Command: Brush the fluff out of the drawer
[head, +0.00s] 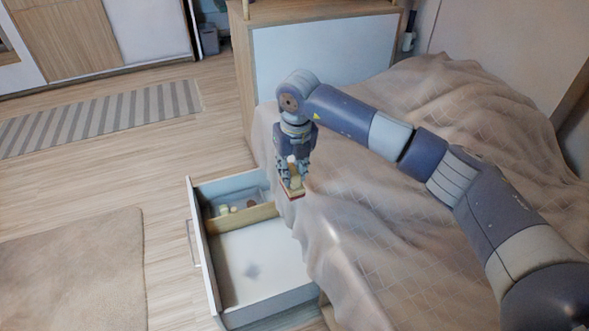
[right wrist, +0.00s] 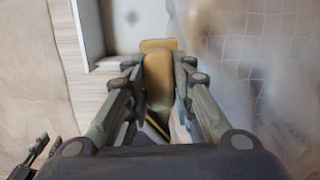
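My right gripper (head: 291,170) points down, shut on a brush (head: 296,187) with a pale wooden body and a reddish underside. In the right wrist view the brush (right wrist: 158,75) sits between the fingers of the gripper (right wrist: 157,85). The brush is above the drawer's bed-side edge, apart from the drawer floor. The drawer (head: 268,312) is pulled out beside the bed. A small grey patch of fluff (head: 253,271) lies on its white floor, in the larger near compartment. A dark shape at the lower left of the wrist view may be my left gripper (right wrist: 35,152); its state is unclear.
A wooden divider (head: 240,217) separates the far compartment, which holds a few small items (head: 226,210). The bed with a beige cover (head: 400,230) borders the drawer on the right. A rug (head: 75,270) lies to the left, with bare floor between.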

